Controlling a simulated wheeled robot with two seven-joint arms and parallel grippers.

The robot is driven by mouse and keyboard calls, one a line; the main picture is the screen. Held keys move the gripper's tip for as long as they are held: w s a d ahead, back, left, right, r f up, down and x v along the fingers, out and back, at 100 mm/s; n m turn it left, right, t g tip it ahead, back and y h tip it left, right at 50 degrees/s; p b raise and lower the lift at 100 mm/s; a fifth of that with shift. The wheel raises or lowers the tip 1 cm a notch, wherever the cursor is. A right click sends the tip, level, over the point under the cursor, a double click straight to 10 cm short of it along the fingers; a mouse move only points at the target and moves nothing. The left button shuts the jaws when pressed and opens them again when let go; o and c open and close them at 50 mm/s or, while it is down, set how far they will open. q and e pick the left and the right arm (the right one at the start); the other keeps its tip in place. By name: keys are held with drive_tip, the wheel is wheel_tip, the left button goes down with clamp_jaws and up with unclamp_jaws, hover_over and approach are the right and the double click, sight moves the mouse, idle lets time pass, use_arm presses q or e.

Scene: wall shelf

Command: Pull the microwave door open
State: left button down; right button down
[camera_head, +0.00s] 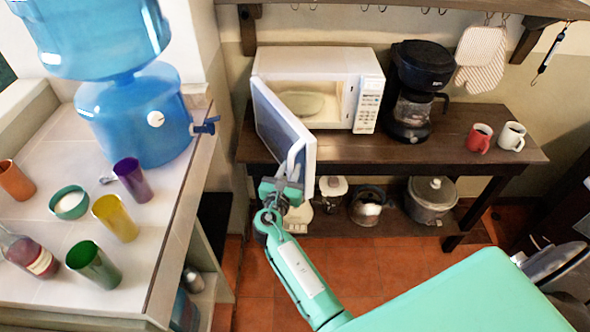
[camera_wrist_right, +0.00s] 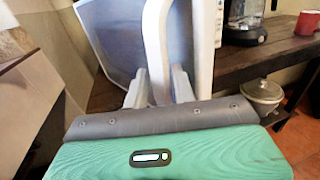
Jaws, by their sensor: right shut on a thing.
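The white microwave (camera_head: 318,62) stands on the dark wooden table, its cavity open to view with a plate inside. Its door (camera_head: 280,125) stands ajar, swung out to the left and toward me. My right gripper (camera_head: 290,183) is at the door's outer edge, shut on the white door handle (camera_head: 297,155). In the right wrist view the handle (camera_wrist_right: 156,45) runs down between the two fingers (camera_wrist_right: 158,88), with the door panel (camera_wrist_right: 120,40) behind it. My left gripper is not in view.
A coffee maker (camera_head: 413,90) stands right of the microwave, with a red mug (camera_head: 479,139) and a white mug (camera_head: 512,137) farther right. A tiled counter (camera_head: 165,240) with cups and a blue water jug (camera_head: 140,120) is at left. Pots (camera_head: 430,200) sit on the lower shelf.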

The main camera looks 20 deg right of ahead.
drive_tip(key=c, duration=1.1)
unclamp_jaws()
drive_tip(key=shift+w, duration=0.1)
drive_tip(key=p+v, duration=0.1)
drive_tip(key=v, duration=0.6)
drive_tip(key=shift+s+a, duration=0.15)
drive_tip(key=shift+s, duration=0.1)
